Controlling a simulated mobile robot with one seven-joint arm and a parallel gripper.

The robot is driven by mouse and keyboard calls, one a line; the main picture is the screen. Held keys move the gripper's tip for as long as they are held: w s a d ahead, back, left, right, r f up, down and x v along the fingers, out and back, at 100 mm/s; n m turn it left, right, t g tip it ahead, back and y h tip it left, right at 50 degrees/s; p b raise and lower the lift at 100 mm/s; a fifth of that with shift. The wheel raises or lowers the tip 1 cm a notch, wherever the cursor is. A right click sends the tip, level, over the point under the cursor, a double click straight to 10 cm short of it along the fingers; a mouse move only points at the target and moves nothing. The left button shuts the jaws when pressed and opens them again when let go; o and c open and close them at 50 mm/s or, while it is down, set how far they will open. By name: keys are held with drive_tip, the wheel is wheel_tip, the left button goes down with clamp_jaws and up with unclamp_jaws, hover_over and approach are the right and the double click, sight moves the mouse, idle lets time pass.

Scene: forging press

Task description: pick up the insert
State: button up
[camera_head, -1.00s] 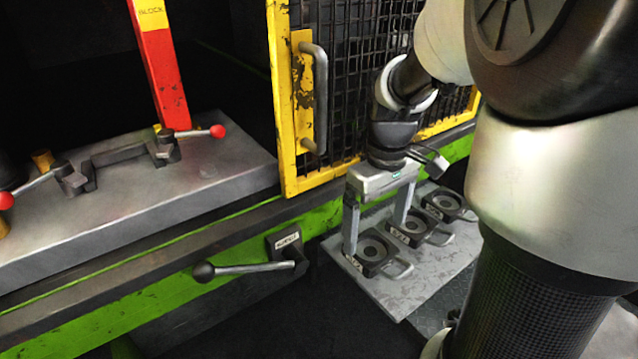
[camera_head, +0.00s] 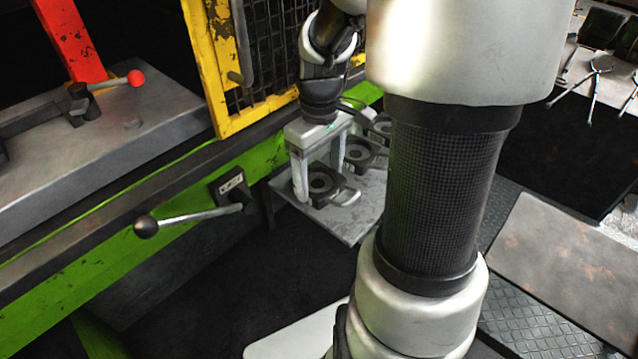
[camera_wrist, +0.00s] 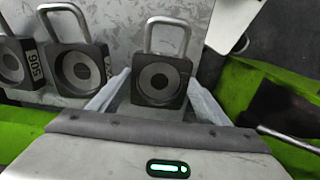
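Several dark square inserts, each with a round ring recess and a metal loop handle, sit in a row on a grey worn plate (camera_head: 352,226). The nearest insert (camera_head: 324,183) is also in the middle of the wrist view (camera_wrist: 160,79). My gripper (camera_head: 317,181) is open above the plate. Its two pale fingers reach down on either side of this insert, with a visible gap on each side in the wrist view. A second insert (camera_wrist: 76,69) is to the left there, and a third (camera_wrist: 10,62) is cut by the frame edge. My arm partly hides the farther inserts in the head view.
The green press frame (camera_head: 165,222) with a black-knobbed lever (camera_head: 190,219) is left of the plate. A yellow mesh guard (camera_head: 212,75) stands close behind my gripper. A grey press bed (camera_head: 140,120) with a red-knobbed clamp is at upper left.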

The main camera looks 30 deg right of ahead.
drive_tip(key=c, duration=1.1)
drive_tip(key=shift+w+r, duration=0.1)
drive_tip(key=shift+r, duration=0.05)
drive_tip(key=shift+c, duration=0.5)
